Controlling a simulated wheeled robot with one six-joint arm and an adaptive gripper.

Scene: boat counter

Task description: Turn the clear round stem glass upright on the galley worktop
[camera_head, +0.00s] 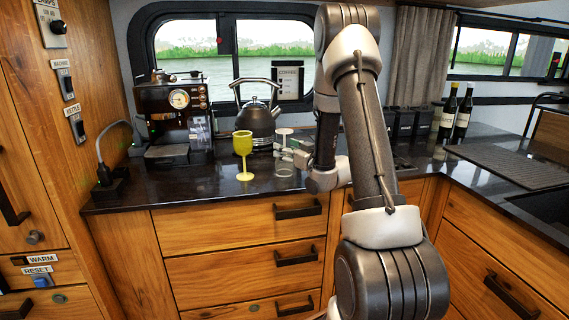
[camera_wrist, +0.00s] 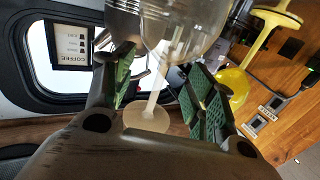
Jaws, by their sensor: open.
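The clear stem glass (camera_head: 284,132) stands upside down on the dark worktop, its pale foot up and its round bowl's rim down. It shows in the wrist view (camera_wrist: 147,116), where the picture is turned over: bowl at the top, foot below. My gripper (camera_head: 287,151) is beside the glass from the right in the head view. In the wrist view my gripper (camera_wrist: 162,85) is open, with green pads either side of the stem. Neither pad appears closed on it. Part of the bowl is hidden by my fingers in the head view.
A yellow goblet (camera_head: 243,146) stands upright just left of the glass. A dark kettle (camera_head: 258,118) is behind, and a coffee machine (camera_head: 172,105) is at the left. Dark canisters (camera_head: 402,124) and bottles (camera_head: 463,112) stand to the right. The front worktop left of the goblet is clear.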

